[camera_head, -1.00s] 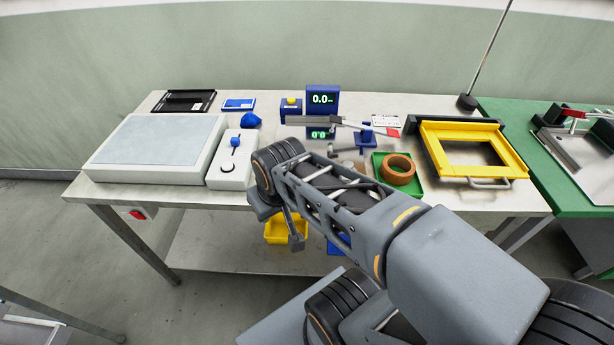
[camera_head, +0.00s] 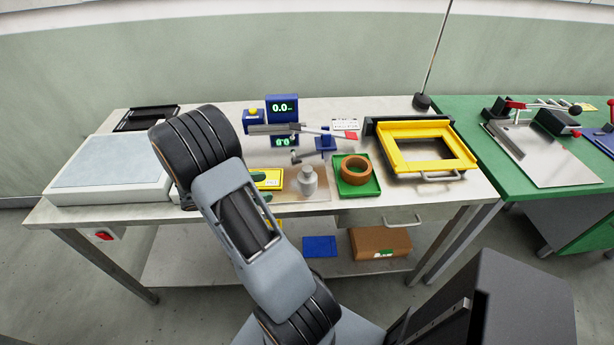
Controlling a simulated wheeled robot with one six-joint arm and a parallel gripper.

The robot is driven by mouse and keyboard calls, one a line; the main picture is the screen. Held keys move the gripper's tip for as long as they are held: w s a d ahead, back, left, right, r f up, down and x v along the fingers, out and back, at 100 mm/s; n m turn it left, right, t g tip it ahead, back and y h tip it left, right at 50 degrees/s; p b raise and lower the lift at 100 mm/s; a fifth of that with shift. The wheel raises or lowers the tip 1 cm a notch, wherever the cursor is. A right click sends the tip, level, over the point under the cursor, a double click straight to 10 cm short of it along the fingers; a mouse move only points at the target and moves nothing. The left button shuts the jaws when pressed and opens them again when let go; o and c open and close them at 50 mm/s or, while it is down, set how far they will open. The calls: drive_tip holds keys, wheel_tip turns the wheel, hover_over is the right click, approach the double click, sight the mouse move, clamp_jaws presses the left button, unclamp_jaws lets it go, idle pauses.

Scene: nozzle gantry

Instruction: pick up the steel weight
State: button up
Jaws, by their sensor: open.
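The steel weight (camera_head: 308,182) is a small grey cylinder with a narrower neck and knob on top. It stands upright near the front edge of the metal table (camera_head: 352,209), on a brownish patch. It is between a yellow item with a white label (camera_head: 268,179) on its left and a green tray (camera_head: 358,189) on its right. Nothing covers it. My arm rises on the left of the weight, and the black joint is over the table's left part. My gripper does not show; it seems hidden behind the arm or out of frame.
An orange-brown ring (camera_head: 355,170) lies in the green tray. Behind the weight are a blue display stand (camera_head: 282,108) and a metal lever fixture (camera_head: 272,129). A yellow frame (camera_head: 433,139) stands at the right. A large pale-topped box (camera_head: 110,162) fills the left.

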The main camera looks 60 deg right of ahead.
sight(307, 168)
drive_tip(key=d+f+n+h, duration=0.1)
drive_tip(key=w+d+f+n+h, duration=0.1)
drive_tip(key=d, duration=0.1)
drive_tip(key=shift+h, duration=0.4)
drive_tip(key=shift+n, duration=0.4)
drive_tip(key=p+x, duration=0.3)
drive_tip(key=x, duration=1.1)
drive_tip(key=shift+r, duration=0.15)
drive_tip(key=shift+w, duration=0.1)
drive_tip(key=shift+c, duration=0.2)
clamp_jaws()
drive_tip(key=shift+r, duration=0.1)
